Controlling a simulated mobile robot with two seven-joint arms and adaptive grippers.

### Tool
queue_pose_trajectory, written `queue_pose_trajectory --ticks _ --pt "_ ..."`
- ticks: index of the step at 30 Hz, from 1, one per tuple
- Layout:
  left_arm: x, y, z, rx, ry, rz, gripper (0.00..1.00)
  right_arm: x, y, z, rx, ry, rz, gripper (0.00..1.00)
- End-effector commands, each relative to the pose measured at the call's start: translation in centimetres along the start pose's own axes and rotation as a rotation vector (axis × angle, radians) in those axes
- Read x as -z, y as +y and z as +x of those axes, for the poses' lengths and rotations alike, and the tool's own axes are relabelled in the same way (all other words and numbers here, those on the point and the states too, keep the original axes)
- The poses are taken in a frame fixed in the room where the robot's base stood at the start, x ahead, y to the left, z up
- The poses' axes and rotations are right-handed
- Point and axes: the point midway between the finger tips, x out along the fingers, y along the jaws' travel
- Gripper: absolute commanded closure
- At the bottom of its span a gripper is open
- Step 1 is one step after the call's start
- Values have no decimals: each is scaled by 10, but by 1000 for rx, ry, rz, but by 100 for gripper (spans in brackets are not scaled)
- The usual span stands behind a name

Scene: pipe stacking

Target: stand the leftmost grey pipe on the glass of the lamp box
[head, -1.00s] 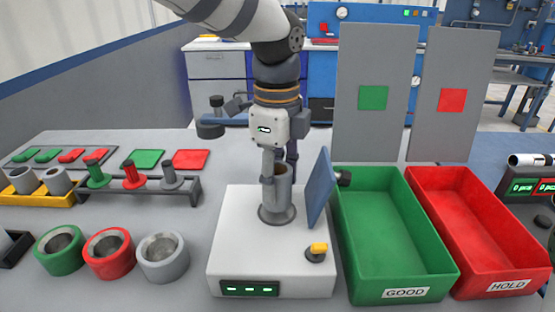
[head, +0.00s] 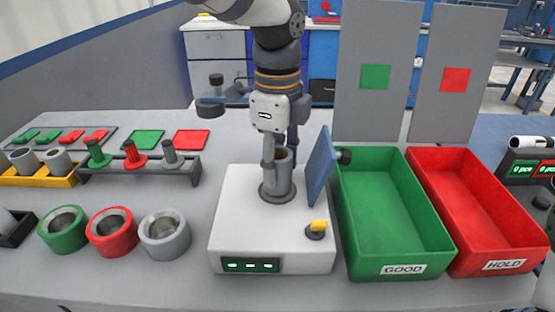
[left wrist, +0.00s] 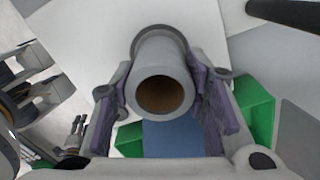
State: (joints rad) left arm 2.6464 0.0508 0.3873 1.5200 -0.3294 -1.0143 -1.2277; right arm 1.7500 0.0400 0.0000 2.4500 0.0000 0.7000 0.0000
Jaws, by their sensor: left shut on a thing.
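My left gripper (head: 280,152) is shut on a grey pipe (head: 278,178), with a finger on either side of its upper end. The pipe stands upright over the dark round ring (head: 264,196) on top of the white lamp box (head: 235,225). The glass itself is hidden under the pipe, and I cannot tell whether the lower end touches it. The left wrist view looks down on the pipe's open mouth (left wrist: 163,93) between the purple finger pads.
A tilted blue plate (head: 320,165) and a yellow knob (head: 319,225) are close right of the pipe. The green GOOD bin (head: 395,268) and red HOLD bin (head: 500,262) stand at the right. Several rings and a yellow tray (head: 40,179) with two grey pipes are left.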

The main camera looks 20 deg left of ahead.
Motion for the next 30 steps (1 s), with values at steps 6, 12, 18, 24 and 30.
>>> queue_pose_trajectory --ticks 6,12,18,24,30 --pt "0 0 3 0 -1 0 89 0 0 0 0 0 0 60" --pt "0 0 6 0 -1 0 89 0 0 0 0 0 0 60" --pt "0 0 10 0 -1 0 89 0 0 0 0 0 0 60" --pt "0 0 9 0 0 0 35 0 0 0 0 0 0 60" --pt "0 0 8 0 0 0 35 0 0 0 0 0 0 60"
